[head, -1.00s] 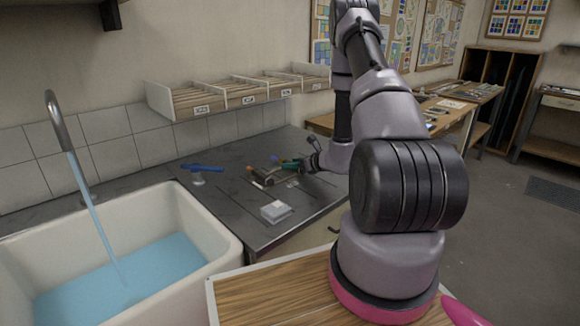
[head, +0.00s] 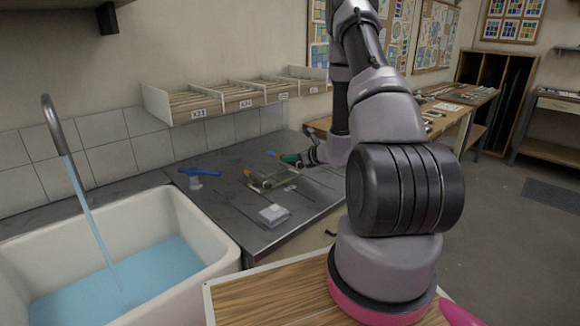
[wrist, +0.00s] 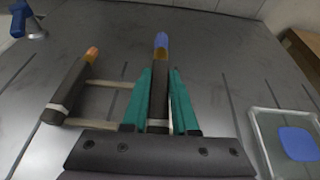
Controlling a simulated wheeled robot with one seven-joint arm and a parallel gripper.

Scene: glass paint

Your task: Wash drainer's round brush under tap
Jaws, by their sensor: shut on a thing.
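An orange tip (wrist: 92,53) shows at that bar's far end. In the head view my gripper (head: 290,159) is just above the drainer's far side. The tap (head: 56,125) runs water (head: 90,215) into the white sink (head: 205,235).
A blue tool on a pale base (head: 198,175) stands between sink and drainer. A small pale box (head: 273,215) lies near the counter's front edge. A wall shelf (head: 225,97) hangs above the counter.

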